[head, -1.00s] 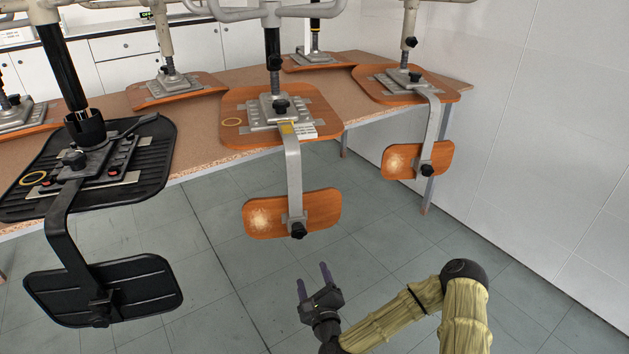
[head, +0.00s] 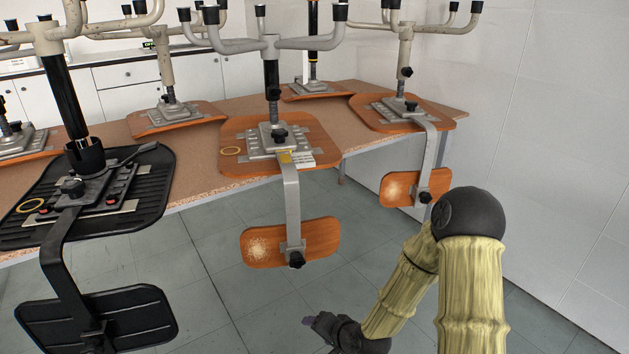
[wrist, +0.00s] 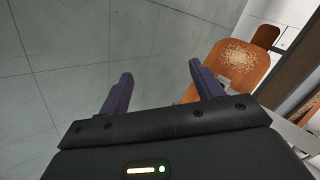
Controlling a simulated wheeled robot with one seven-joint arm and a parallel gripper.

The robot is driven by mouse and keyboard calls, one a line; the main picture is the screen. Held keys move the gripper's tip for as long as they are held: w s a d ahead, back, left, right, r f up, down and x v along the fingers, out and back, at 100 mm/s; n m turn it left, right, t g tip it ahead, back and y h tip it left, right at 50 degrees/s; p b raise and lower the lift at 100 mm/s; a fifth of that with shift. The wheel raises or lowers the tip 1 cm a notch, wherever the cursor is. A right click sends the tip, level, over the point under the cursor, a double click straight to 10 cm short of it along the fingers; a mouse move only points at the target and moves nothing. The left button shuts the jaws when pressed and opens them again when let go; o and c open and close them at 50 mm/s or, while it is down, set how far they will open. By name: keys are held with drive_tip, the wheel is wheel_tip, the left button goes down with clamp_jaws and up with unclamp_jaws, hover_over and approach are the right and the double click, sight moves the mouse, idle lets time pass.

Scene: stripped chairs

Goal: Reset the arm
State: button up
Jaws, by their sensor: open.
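My gripper (wrist: 160,92) is open in the wrist view, with two purple fingers apart and nothing between them. In the head view my gripper (head: 308,321) is low in the picture, in front of the middle chair and over the floor. Its fingers are mostly hidden there by its own body. My arm is folded at lower right, its black elbow raised. In the wrist view a worn orange backrest (wrist: 238,65) shows to the right of the fingers, behind them.
Upturned chairs stand on a wooden table (head: 350,152). The middle chair's backrest (head: 262,245), the right chair's backrest (head: 402,192) and a black backrest (head: 130,312) hang over its front edge. A white wall (head: 560,130) is at right. Grey floor (head: 240,300) is open in front.

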drive_tip(key=s+d+r+n+g+h, duration=0.4)
drive_tip(key=s+d+r+n+h, duration=0.2)
drive_tip(key=s+d+r, duration=0.9)
wheel_tip(320, 180, up, 38)
drive_tip(key=a+p, duration=0.1)
drive_tip(key=p, duration=3.6)
drive_tip(key=shift+w+a+p, duration=0.15)
drive_tip(key=shift+w+p, duration=0.15)
drive_tip(key=shift+w, duration=0.1)
